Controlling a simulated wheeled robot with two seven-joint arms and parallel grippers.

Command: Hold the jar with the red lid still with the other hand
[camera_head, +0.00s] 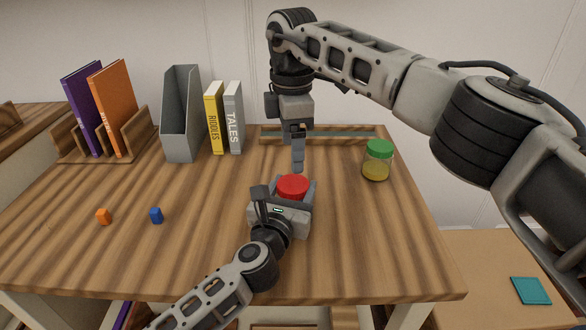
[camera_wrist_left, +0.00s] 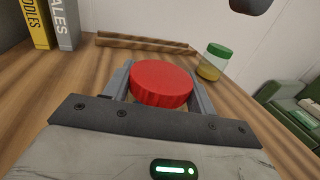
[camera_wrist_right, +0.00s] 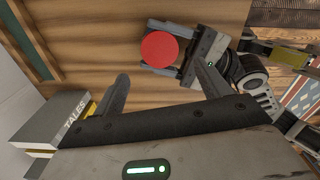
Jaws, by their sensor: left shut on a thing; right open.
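The jar with the red lid (camera_head: 293,186) stands on the wooden table; mostly its lid shows. In the left wrist view the red lid (camera_wrist_left: 161,83) sits between the fingers, and the jar's body is hidden. My left gripper (camera_head: 291,192) is shut on this jar from the near side. My right gripper (camera_head: 298,165) points down above and just behind the jar, apart from it. In the right wrist view the red lid (camera_wrist_right: 160,49) lies beyond the open, empty fingers of my right gripper (camera_wrist_right: 163,88).
A jar with a green lid (camera_head: 377,160) stands at the right. A grey file holder (camera_head: 181,115), a yellow book (camera_head: 214,118) and a pale book (camera_head: 234,118) stand at the back. The front left is mostly clear.

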